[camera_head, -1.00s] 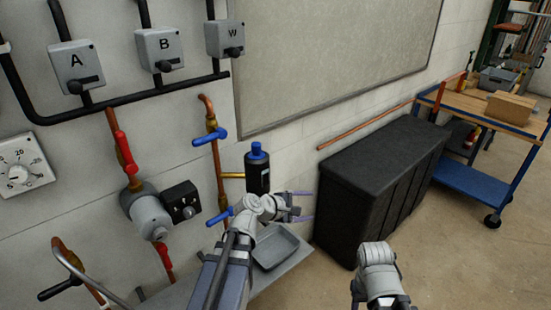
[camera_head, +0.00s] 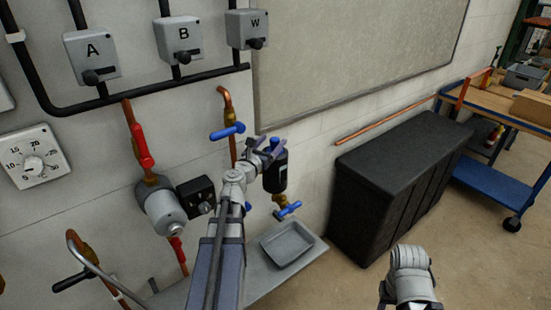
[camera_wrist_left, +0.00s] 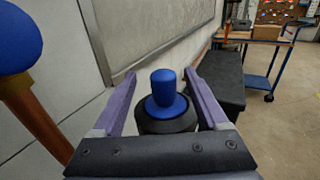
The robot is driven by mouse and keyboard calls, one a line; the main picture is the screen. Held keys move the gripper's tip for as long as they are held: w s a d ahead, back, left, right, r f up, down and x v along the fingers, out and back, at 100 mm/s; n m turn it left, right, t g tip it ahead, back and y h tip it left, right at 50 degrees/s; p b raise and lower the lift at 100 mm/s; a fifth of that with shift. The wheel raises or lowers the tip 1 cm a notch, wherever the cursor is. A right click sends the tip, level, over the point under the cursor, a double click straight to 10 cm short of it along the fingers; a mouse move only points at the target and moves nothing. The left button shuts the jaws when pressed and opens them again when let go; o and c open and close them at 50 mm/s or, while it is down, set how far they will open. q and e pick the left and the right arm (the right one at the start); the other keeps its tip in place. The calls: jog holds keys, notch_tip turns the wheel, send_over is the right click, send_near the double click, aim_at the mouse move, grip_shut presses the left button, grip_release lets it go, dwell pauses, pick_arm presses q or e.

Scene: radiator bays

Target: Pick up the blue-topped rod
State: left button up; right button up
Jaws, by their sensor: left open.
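The blue top of the rod (camera_head: 275,142) shows at the upper end of a black canister (camera_head: 276,178) on the pipework. Only this top shows; any shaft below it is hidden in the canister. In the left wrist view the blue top (camera_wrist_left: 164,84) stands upright on a wider blue collar, above the black canister (camera_wrist_left: 165,126). My left gripper (camera_head: 272,150) is open, with its purple fingers either side of the blue top. In the left wrist view a gap shows between the top and each finger. My right gripper is out of view; only part of my right arm shows.
A blue-handled valve (camera_head: 227,131) on a copper pipe is close left of my left gripper. Another blue valve (camera_head: 288,208) is below the canister. A grey tray (camera_head: 287,243) sits on a ledge beneath. A black box (camera_head: 400,180) stands at right.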

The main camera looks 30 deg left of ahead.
pick_arm(q)
jog(key=shift+w, duration=2.6)
grip_shut()
